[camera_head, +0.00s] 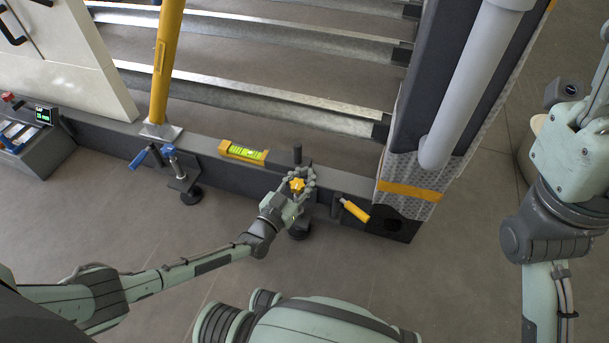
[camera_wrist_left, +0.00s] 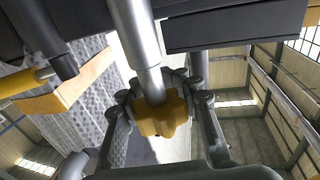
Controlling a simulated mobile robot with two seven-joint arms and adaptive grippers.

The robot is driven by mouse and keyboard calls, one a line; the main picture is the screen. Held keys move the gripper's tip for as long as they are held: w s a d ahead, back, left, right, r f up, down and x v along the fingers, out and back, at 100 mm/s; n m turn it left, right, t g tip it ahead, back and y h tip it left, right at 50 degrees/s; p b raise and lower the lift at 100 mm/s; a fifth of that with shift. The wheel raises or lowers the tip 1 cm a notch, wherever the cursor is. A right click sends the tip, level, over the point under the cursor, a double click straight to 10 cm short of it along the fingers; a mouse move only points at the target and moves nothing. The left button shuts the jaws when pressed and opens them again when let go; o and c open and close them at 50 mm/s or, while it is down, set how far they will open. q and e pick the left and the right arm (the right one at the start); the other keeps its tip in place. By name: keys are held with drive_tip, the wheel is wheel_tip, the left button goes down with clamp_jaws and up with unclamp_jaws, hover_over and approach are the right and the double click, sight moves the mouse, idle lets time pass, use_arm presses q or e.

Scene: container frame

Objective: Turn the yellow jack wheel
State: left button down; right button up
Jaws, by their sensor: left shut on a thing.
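The yellow jack wheel (camera_head: 297,184) sits on the jack in front of the dark lower beam of the frame. My left gripper (camera_head: 301,187) reaches it from the front and its fingers close around it. In the left wrist view, the lobed yellow wheel (camera_wrist_left: 160,116) sits between the two fingers (camera_wrist_left: 163,95), with a metal shaft (camera_wrist_left: 138,40) rising from it. The jack's round dark foot (camera_head: 300,229) shows below the gripper. My right arm is at the right edge of the head view; its gripper is not visible.
A yellow spirit level (camera_head: 243,151) lies on the beam. A second jack (camera_head: 177,165) with a blue handle stands to the left. A yellow-handled lever (camera_head: 355,211) sticks out just right of my left gripper. A grey post (camera_head: 455,110) rises at the right. The floor in front is clear.

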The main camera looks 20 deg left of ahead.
use_arm(q)
drive_tip(key=c, duration=1.1)
unclamp_jaws()
wheel_tip(320, 180, up, 10)
